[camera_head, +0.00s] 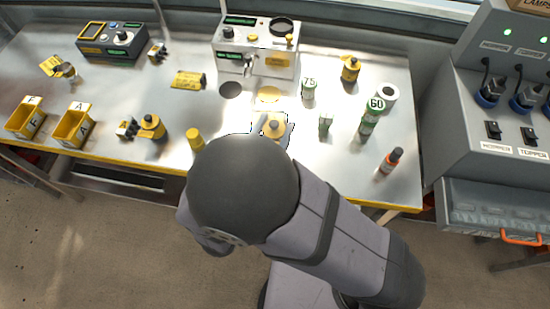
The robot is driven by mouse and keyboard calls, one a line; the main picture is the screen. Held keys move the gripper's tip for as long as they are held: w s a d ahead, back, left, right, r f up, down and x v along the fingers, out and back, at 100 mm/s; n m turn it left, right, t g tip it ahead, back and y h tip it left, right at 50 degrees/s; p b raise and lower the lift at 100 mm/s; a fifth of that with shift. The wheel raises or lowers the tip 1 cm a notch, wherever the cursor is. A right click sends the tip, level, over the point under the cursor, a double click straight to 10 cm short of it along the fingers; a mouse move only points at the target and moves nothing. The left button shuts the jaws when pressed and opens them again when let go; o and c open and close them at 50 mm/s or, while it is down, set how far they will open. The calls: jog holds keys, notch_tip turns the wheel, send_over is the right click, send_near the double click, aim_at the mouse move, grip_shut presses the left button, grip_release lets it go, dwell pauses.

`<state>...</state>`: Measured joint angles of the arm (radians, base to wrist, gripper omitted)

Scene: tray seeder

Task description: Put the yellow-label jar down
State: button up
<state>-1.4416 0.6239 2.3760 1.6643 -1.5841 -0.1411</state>
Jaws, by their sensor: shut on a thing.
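A jar with a yellow top and a dark knob (274,127) shows just beyond the dark rounded end of my arm, near the front middle of the bench. It appears to be the yellow-label jar, but its label is not readable here. My gripper (275,121) is around it and shut on it, with grey finger parts at its sides. My arm hides most of the gripper and the jar's lower part, so I cannot tell whether the jar touches the bench. A flat yellow disc (268,95) and a dark disc (230,90) lie on the bench behind.
A white machine (256,62) stands behind the discs. A yellow cylinder (195,139) is left of my gripper. A small green item (326,122), green containers marked 75 (309,89) and 60 (369,118), and an orange bottle (391,161) are right. Yellow bins (73,125) stand far left.

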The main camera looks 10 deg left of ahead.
jog(key=shift+f, duration=2.9)
jog(key=shift+f, duration=0.1)
jog(key=shift+f, duration=1.8)
jog(key=shift+f, duration=0.1)
jog(key=shift+f, duration=0.1)
jog(key=o, duration=1.1)
